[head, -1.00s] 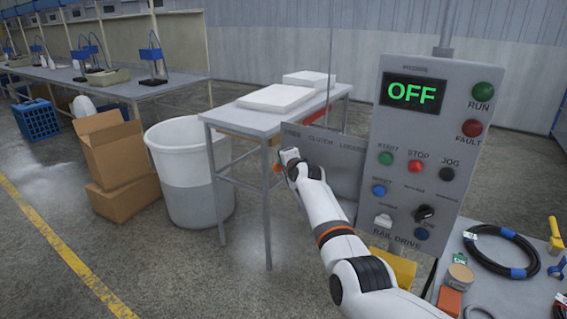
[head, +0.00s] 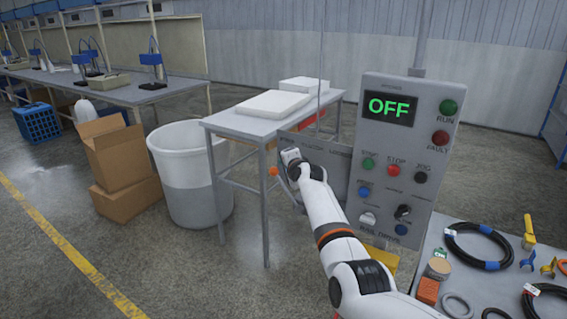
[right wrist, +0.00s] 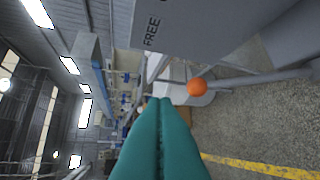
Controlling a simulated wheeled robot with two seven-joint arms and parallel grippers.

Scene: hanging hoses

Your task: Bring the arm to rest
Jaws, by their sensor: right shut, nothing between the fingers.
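My right arm reaches up from the bottom to the left of the grey control panel (head: 393,222). Its hand, at the arm's far end, hides the fingers in the head view. In the right wrist view my right gripper (right wrist: 160,101) shows teal fingers closed together with nothing between them. An orange knob (head: 272,171) is just left of the hand; the right wrist view shows it (right wrist: 197,87) on a grey bar, apart from the fingers. My left gripper is not in view.
The panel's display (head: 389,108) reads OFF. A grey plate (head: 339,176) with lettering is beside the hand. A grey table (head: 225,121), a white bin (head: 190,193) and cardboard boxes (head: 120,175) stand left. A bench with hoses (head: 480,247) is at right.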

